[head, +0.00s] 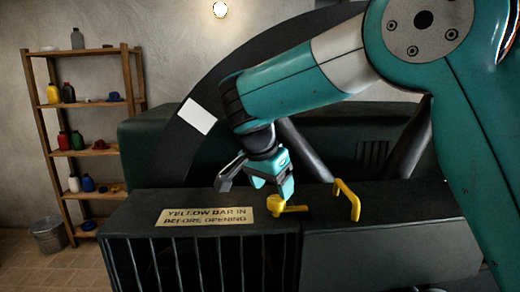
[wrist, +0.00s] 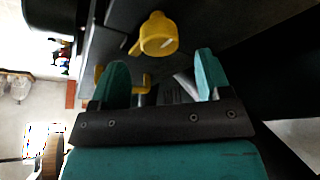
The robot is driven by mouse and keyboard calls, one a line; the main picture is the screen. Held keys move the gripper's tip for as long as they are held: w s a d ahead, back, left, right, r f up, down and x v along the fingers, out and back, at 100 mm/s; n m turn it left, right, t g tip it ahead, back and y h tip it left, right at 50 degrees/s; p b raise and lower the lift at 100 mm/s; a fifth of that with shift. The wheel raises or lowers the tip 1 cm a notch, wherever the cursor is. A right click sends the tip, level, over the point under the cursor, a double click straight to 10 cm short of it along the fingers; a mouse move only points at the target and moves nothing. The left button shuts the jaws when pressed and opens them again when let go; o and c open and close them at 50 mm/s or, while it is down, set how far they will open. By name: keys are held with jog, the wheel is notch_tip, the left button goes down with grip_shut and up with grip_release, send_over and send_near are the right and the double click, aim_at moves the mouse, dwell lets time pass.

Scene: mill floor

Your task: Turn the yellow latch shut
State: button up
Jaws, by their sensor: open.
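The yellow latch (head: 275,206) sits on top of the dark machine casing, a round hub with a short arm pointing right toward a yellow hoop (head: 347,199). The arm's end is apart from the hoop. My gripper (head: 273,188) is open, pointing down just above the latch; I cannot tell whether it touches. In the wrist view the latch (wrist: 158,36) shows above and beyond the gap between my fingers (wrist: 162,78), not between them. More yellow (wrist: 142,84), probably the hoop, shows farther off, partly hidden by the left finger.
A sign (head: 204,217) on the casing reads "YELLOW BAR IN BEFORE OPENING". A barred front (head: 205,265) is below it. A large dark wheel guard (head: 185,150) rises behind. A wooden shelf (head: 88,104) with bottles and a metal bucket (head: 48,236) stand at left.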

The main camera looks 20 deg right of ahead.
jog(key=p+v, duration=0.3)
jog(key=v, duration=1)
jog(key=shift+p, duration=0.4)
jog(key=shift+w+r, duration=0.1)
jog(key=s+d+f+n+y+b, duration=0.2)
jog(key=s+f+n, duration=0.3)
jog(key=s+n, duration=0.2)
jog(key=s+d+f+n+y+b, duration=0.1)
jog(key=s+d+f+n+y, duration=0.15)
jog(key=s+f+n, duration=0.35)
jog(key=s+a+f+n+g+y, duration=0.1)
jog(key=s+n, duration=0.1)
jog(key=s, duration=0.4)
jog(key=s+a+f+n+g+y, duration=0.1)
jog(key=s+a+f+n+y, duration=0.1)
jog(key=s, duration=0.5)
jog(key=shift+a+n+g+b, duration=0.15)
jog(key=shift+n+g+b, duration=0.25)
jog(key=shift+n, duration=0.3)
jog(key=shift+s+y, duration=0.1)
jog(key=shift+y, duration=0.15)
